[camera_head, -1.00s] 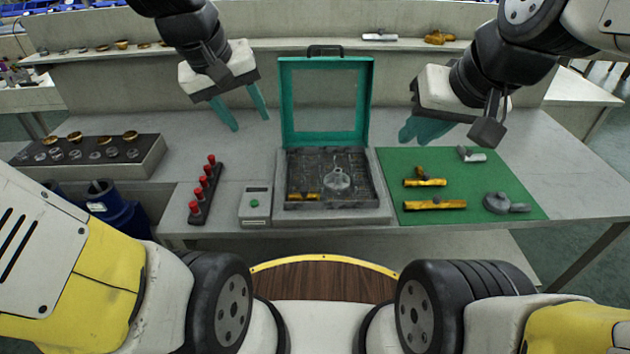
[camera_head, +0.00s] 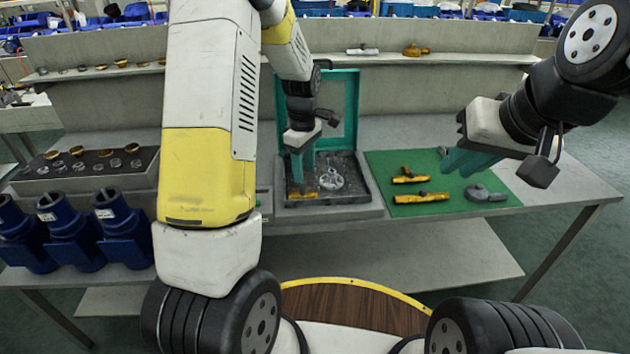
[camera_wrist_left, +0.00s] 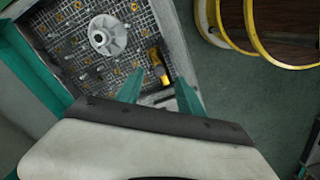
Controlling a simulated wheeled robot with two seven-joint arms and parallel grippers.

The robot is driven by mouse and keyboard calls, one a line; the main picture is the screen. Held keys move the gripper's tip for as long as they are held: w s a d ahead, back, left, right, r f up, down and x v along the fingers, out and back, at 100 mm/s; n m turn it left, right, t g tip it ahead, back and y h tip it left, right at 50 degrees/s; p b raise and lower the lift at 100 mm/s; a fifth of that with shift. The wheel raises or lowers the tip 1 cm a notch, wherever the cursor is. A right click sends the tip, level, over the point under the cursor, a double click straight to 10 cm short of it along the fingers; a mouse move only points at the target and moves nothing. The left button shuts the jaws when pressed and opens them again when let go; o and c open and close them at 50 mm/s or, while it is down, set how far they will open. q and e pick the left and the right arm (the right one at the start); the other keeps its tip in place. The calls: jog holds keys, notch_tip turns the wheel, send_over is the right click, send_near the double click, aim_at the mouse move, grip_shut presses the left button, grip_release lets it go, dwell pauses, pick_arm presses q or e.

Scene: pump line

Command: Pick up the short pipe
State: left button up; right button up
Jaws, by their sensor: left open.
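A short brass-yellow pipe piece (camera_head: 302,194) lies near the front left corner of the dark-lined tray in the open case (camera_head: 352,212). It also shows in the left wrist view (camera_wrist_left: 155,60), just beyond the fingertips and nearer the right one. My left gripper (camera_head: 303,174) is open, pointing down over the left part of the tray; its two teal fingers stand apart in the left wrist view (camera_wrist_left: 156,82), with nothing between them. My right gripper (camera_head: 464,162) hangs above the green mat; whether its teal fingers are parted is unclear.
A grey metal flange (camera_head: 331,179) lies in the tray beside the pipe. The case's teal lid (camera_head: 346,100) stands open behind. The green mat (camera_head: 440,206) holds brass fittings (camera_head: 420,197) and a grey part (camera_head: 485,193). Blue pump bodies (camera_head: 122,225) stand at lower left.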

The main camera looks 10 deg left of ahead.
aim_at(304, 188)
pick_arm(q)
notch_tip(304, 188, down, 6)
jog(key=shift+a+r, duration=0.1)
grip_shut()
